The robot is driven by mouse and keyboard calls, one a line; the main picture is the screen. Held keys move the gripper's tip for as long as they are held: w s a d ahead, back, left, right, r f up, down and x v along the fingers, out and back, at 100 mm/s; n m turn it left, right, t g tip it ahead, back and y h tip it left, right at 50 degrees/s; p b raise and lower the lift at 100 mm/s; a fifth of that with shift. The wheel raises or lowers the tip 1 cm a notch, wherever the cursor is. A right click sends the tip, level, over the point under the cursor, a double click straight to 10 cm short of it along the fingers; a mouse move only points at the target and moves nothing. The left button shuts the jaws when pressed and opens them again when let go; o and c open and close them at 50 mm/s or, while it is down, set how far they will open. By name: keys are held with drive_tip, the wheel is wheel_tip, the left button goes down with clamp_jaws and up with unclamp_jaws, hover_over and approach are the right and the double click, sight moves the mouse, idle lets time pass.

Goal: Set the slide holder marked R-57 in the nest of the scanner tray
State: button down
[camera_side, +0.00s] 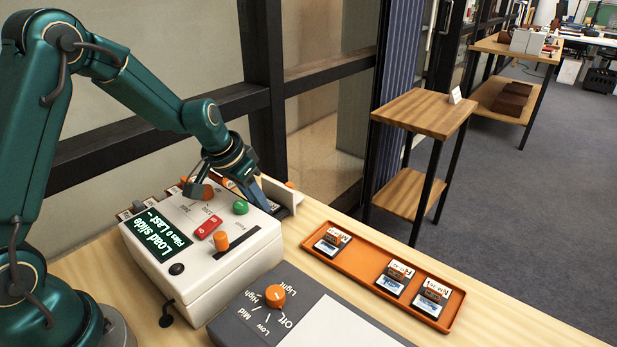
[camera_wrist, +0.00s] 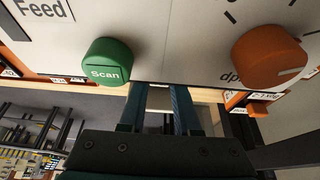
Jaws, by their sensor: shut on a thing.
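My gripper (camera_side: 262,203) reaches down behind the far edge of the white scanner (camera_side: 206,255). In the wrist view my gripper (camera_wrist: 160,95) has its two blue-green fingers close together, with a narrow pale strip between them. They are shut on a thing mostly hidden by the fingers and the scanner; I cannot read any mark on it. Several slide holders with orange and white labels are partly visible behind the scanner, one at its left (camera_side: 133,209). The scanner tray's nest cannot be made out. No label reading R-57 is legible.
An orange tray (camera_side: 345,262) on the right holds three slide holders, one at its left end (camera_side: 332,242) and two at its right. A grey light box (camera_side: 300,318) stands in front. The scanner's green Scan button (camera_wrist: 107,62) and orange knob (camera_wrist: 268,58) are close to the fingers.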

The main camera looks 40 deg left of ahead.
drive_tip(key=c, duration=0.5)
unclamp_jaws()
drive_tip(key=shift+c, duration=0.2)
drive_tip(key=shift+r, duration=0.1)
wheel_tip(320, 180, up, 7)
idle(0.4)
